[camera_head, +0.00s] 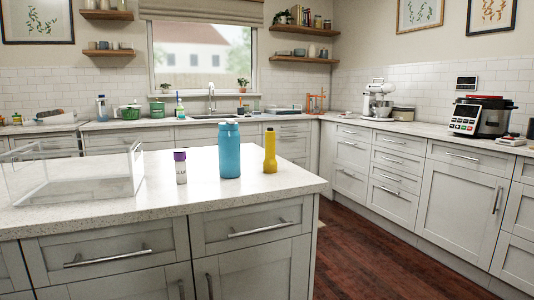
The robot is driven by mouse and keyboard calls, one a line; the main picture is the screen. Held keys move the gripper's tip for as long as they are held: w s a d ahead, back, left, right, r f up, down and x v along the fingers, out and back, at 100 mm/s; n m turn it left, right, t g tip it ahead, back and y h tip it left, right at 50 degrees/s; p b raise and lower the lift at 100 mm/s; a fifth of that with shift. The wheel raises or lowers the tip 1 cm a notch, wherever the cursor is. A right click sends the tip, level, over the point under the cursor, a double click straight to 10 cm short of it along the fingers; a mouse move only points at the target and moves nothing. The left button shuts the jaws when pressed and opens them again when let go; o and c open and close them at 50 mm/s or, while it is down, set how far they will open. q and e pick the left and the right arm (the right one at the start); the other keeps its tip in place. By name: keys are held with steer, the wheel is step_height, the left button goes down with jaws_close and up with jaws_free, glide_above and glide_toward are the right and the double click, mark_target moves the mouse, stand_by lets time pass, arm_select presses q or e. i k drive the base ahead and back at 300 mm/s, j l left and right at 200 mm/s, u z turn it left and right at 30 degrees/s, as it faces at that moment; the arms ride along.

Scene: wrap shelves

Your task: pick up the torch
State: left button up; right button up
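The torch (270,151) is yellow and stands upright on the white speckled island counter (225,190), near its right end. It is just right of a blue bottle (229,150), with a small gap between them. Neither of my grippers shows in the head view, so I cannot see whether they are open or shut.
A white container with a purple cap (180,167) stands left of the blue bottle. A clear, open box (139,167) takes up the counter's left part. The counter in front of the torch is bare. Dark wooden floor (370,255) lies right of the island.

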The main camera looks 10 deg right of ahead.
mark_target(269, 162)
steer(key=i+l+u, duration=0.2)
steer(key=i+l, duration=0.15)
steer(key=i+l+u, duration=0.15)
steer(key=i+l, duration=0.2)
steer(key=l, duration=0.3)
